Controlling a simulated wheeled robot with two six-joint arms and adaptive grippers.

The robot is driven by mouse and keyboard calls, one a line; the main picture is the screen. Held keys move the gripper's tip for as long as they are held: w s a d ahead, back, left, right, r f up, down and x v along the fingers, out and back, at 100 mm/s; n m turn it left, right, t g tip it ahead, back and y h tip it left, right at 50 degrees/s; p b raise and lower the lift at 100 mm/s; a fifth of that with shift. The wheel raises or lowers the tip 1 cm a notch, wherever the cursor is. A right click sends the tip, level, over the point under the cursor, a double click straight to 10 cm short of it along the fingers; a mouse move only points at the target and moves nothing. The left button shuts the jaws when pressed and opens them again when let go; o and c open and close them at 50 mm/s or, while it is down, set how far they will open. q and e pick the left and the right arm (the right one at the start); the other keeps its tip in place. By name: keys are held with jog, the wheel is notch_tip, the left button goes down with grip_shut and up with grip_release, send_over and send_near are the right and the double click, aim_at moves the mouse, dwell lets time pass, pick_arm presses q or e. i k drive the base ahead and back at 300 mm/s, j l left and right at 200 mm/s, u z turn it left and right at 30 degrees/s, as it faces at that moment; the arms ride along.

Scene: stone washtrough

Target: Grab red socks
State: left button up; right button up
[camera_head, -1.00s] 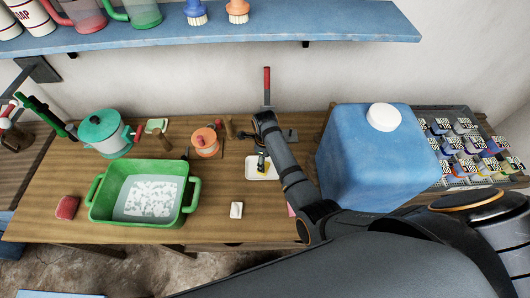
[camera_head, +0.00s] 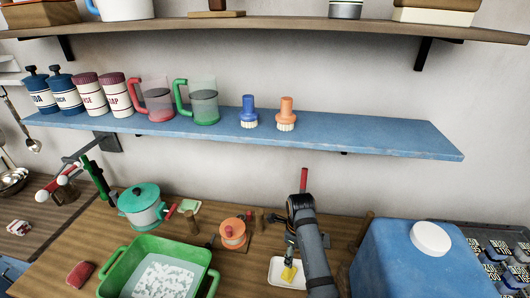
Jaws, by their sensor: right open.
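No thing in view can be clearly told as socks. A small red rounded item (camera_head: 79,275) lies on the wooden table to the left of the green tub (camera_head: 116,268); I cannot tell whether it is cloth. My right gripper (camera_head: 289,258) points down above a white dish (camera_head: 287,284) with a yellow piece (camera_head: 288,273) in it. It is open, and whether it touches the yellow piece cannot be told. My right arm hides part of the table behind it. My left gripper is not in view.
The tub holds water with white foam. A teal-lidded pot (camera_head: 144,208) and an orange-topped jar (camera_head: 233,233) stand at the back. A large blue container (camera_head: 395,265) stands right of my arm. A blue shelf (camera_head: 350,138) with mugs and brushes hangs above.

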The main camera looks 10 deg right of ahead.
aim_at(80, 274)
jog(key=k+j, duration=0.2)
jog(key=k, duration=0.3)
jog(key=k+j, duration=0.2)
jog(key=k, duration=0.25)
